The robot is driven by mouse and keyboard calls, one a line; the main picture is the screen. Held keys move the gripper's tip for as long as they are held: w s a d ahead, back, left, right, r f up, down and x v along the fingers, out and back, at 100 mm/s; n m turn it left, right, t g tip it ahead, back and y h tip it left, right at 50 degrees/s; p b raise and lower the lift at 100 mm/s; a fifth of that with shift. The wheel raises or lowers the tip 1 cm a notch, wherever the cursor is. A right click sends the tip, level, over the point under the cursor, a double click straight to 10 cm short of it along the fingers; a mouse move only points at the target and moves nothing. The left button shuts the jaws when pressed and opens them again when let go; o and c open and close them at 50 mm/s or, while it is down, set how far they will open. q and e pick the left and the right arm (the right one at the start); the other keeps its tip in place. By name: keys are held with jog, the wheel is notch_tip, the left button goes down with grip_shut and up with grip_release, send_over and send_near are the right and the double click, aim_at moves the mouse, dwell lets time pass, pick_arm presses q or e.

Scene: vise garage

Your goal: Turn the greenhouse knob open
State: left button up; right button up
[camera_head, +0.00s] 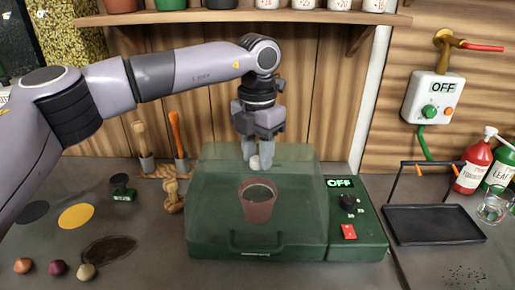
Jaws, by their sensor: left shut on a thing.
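The greenhouse (205,235) is a green box with a see-through lid, which is down, and a front handle. A reddish pot (258,208) with dark contents stands inside. The dark greenhouse knob (348,202) sits on the panel at its right side, below a display (340,183) reading "OFF" and above a red button (348,232). My left gripper (257,160) points down over the back part of the lid, left of the knob and apart from it. It is shut on a small pale object (254,163), mostly hidden by the fingers. My right gripper is not in view.
A black tray (430,226) under a frame stands right of the greenhouse, near spray bottles (473,166). A wooden stamp-like tool (172,196), a green-based stamp (122,188) and several bulbs (57,268) are left. A wall box (428,99) reads "OFF". A shelf (240,16) hangs above.

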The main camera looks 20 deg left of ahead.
aim_at(258, 159)
pick_arm(q)
jog(key=m+p, duration=0.1)
jog(key=m, duration=0.2)
jog(key=shift+r+m, duration=0.1)
jog(key=shift+m, duration=0.3)
jog(key=m, duration=0.3)
jog(key=shift+m+p, duration=0.3)
jog(key=shift+p, duration=0.05)
jog(key=m, duration=0.3)
jog(key=shift+m+p, duration=0.3)
jog(key=shift+m, duration=1.8)
jog(key=o, duration=1)
jog(key=shift+o, duration=0.2)
jog(key=shift+r, duration=3.5)
